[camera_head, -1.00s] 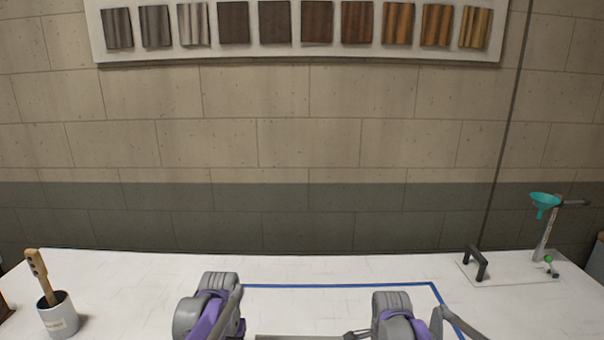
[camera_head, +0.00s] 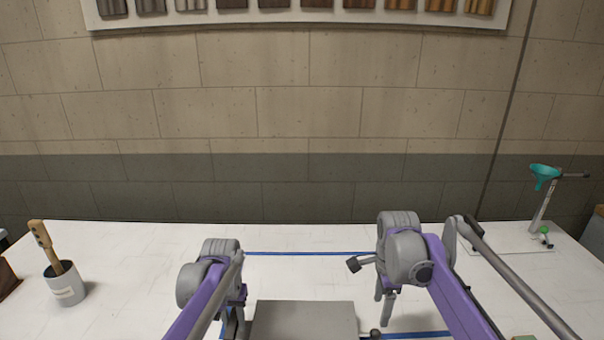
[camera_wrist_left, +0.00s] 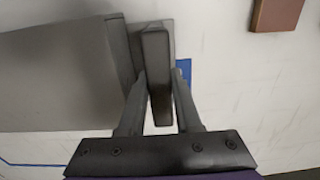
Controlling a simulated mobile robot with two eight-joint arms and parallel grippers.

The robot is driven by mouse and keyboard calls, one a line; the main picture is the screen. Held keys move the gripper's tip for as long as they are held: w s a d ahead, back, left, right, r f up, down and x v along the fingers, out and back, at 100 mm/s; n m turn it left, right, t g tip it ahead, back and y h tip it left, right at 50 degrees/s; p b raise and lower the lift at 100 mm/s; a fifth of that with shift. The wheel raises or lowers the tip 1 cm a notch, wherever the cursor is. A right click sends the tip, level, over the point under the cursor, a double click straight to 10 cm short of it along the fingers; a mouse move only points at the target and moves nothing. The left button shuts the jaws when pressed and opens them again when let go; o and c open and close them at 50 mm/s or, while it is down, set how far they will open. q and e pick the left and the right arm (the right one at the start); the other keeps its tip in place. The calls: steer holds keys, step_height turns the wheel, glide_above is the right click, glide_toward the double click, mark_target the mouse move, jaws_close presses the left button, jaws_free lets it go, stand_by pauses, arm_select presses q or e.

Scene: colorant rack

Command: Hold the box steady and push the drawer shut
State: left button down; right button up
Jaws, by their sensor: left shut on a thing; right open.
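The grey box (camera_head: 303,320) sits low in the middle of the head view, its flat top showing and its front cut off by the picture edge. My left gripper (camera_head: 232,326) is at its left side. In the left wrist view, my left gripper (camera_wrist_left: 160,92) is shut on a dark upright handle-like piece (camera_wrist_left: 155,60) beside the box's grey wall (camera_wrist_left: 65,75). My right gripper (camera_head: 384,308) is open and empty, to the right of the box and apart from it. A small dark knob (camera_head: 375,333) shows by the box's right side. I cannot make out how far the drawer is open.
Blue tape (camera_head: 310,254) marks an area on the white table (camera_head: 130,270). A grey cup (camera_head: 65,285) with a wooden-handled tool stands at the left. A stand with a teal funnel (camera_head: 544,172) is at the back right. The table between is mostly clear.

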arm_select(q)
steer(key=c, duration=0.5)
jaws_free()
step_height(320, 180, up, 12)
steer(key=s+f+t, duration=0.1)
steer(key=s+f, duration=0.3)
steer(key=s, duration=0.4)
steer(key=s+f+t, duration=0.2)
steer(key=s+f, duration=0.3)
steer(key=s, duration=0.4)
steer(key=s+a+f+t, duration=0.1)
steer(key=s+f, duration=0.3)
steer(key=s, duration=0.5)
steer(key=shift+f+t, duration=0.2)
steer(key=shift+t, duration=0.5)
arm_select(e)
steer(key=s+f+n+t, duration=0.2)
steer(key=s+f+n, duration=0.2)
steer(key=s+n, duration=0.5)
steer(key=s+f+n+t, duration=0.3)
steer(key=s+n, duration=0.6)
steer(key=s, duration=0.7)
steer(key=shift+a+f, duration=0.45)
steer(key=shift+f, duration=0.45)
